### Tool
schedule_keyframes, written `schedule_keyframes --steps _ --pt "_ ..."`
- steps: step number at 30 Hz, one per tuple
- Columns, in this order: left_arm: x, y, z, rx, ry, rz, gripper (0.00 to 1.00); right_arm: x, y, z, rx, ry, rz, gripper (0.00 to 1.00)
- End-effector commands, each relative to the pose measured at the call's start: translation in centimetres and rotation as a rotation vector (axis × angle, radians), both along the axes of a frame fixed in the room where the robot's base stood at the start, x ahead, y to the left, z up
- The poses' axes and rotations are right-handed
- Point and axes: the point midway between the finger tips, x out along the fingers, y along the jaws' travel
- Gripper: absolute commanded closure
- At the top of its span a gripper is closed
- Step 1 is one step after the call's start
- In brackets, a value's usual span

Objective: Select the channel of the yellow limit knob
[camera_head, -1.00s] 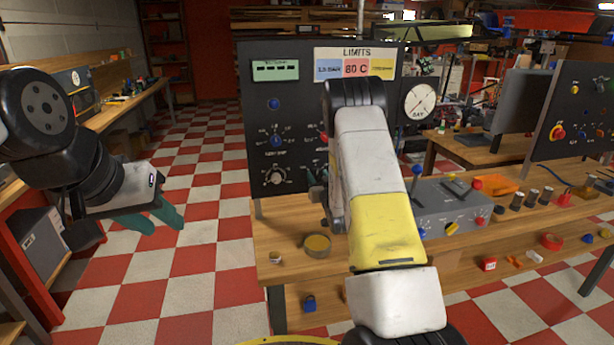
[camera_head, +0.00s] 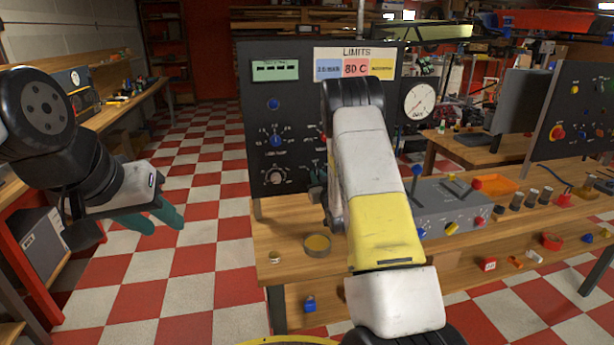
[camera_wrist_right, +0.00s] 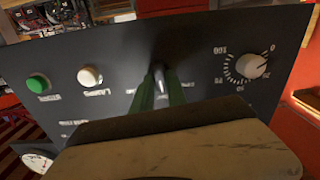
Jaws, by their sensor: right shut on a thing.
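The black panel (camera_head: 258,110) carries a LIMITS sign with blue, red and yellow fields; the yellow field (camera_head: 382,68) is on the right. A blue knob (camera_head: 276,141) and the edge of a red knob (camera_head: 323,137) show below. No yellow knob shows on this panel; my right arm covers that part. My right gripper (camera_wrist_right: 160,88), with green fingers, is at the panel face, shut on a small grey lever (camera_wrist_right: 160,76). A white dial knob (camera_wrist_right: 251,66) is beside it, apart; it also shows in the head view (camera_head: 275,177). My left gripper (camera_head: 163,227) is open and empty.
A white button (camera_wrist_right: 89,76) and a green button (camera_wrist_right: 37,83) are on the panel, on the other side of my right gripper. A grey control box (camera_head: 445,205) and a round tin (camera_head: 317,246) stand on the wooden bench (camera_head: 280,225). Checkered floor lies free at left.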

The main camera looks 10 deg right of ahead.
Motion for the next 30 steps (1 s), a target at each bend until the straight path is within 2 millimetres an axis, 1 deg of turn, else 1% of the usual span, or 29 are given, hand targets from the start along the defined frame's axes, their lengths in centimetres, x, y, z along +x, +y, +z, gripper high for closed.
schedule_keyframes --steps 21,30 --pt "0.00 0.00 0.00 0.000 0.000 0.000 0.64 -0.02 0.33 -0.12 -0.638 -0.023 0.002 1.00" --pt "0.00 0.00 0.00 0.000 0.000 0.000 0.64 -0.01 0.40 -0.16 -0.838 -0.030 0.001 1.00"
